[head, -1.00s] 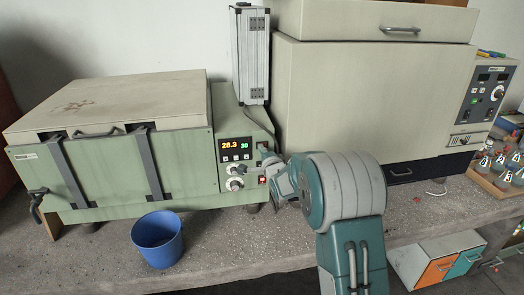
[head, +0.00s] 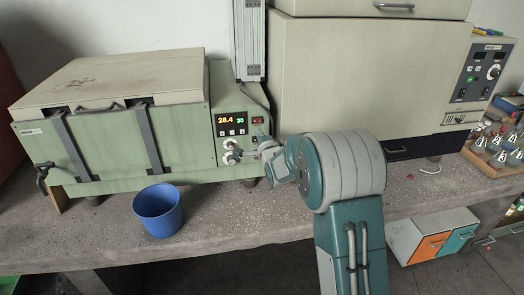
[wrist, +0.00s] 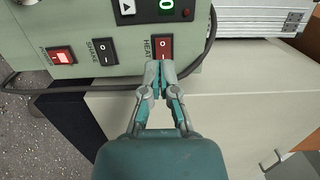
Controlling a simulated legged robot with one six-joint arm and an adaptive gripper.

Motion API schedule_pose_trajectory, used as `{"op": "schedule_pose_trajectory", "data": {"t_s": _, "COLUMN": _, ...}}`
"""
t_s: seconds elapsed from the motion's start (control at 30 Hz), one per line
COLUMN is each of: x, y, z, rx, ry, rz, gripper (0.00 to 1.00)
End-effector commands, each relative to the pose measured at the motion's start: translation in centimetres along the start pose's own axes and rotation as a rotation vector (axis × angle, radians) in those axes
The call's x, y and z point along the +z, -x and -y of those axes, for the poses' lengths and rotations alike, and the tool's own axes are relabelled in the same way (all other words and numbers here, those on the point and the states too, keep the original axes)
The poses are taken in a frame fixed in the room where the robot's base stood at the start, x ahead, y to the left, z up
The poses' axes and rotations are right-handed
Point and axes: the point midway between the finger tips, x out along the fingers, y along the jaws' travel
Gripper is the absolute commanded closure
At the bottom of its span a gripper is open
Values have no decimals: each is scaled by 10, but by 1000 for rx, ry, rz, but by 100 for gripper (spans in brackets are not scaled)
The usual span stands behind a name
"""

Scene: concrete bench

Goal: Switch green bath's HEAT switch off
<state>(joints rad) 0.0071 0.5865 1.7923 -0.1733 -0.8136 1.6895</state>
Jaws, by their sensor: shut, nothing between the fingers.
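The green bath (head: 110,150) stands at the left of the bench; its panel display (head: 231,120) reads 28.4 and 30. The HEAT switch (head: 258,121) is the red rocker beside the display. In the wrist view, the HEAT switch (wrist: 162,48) looks dark red, and my gripper (wrist: 160,68) is shut and empty, its tips over the switch's lower part; I cannot tell whether they touch it. The black SHAKE switch (wrist: 103,51) and bright red POWER switch (wrist: 60,56) sit to its left.
A large beige cabinet (head: 365,90) stands right of the bath, with a tall silver case (head: 249,40) between them. A dark cable (wrist: 110,89) runs past the switches. A blue bucket (head: 158,212) stands in front of the bath. A rack of bottles (head: 495,153) is at the far right.

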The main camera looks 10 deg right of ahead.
Motion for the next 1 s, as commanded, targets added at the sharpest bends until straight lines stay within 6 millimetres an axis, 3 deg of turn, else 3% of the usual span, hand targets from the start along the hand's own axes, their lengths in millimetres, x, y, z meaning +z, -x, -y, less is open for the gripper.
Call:
{"op": "schedule_pose_trajectory", "data": {"t_s": 0.53, "x": 18, "y": 73, "z": 1, "rx": -1, "ry": -1, "rz": 2, "gripper": 100}}
{"op": "schedule_pose_trajectory", "data": {"t_s": 1.0, "x": 21, "y": 83, "z": 1, "rx": -1, "ry": 2, "rz": 1, "gripper": 100}}
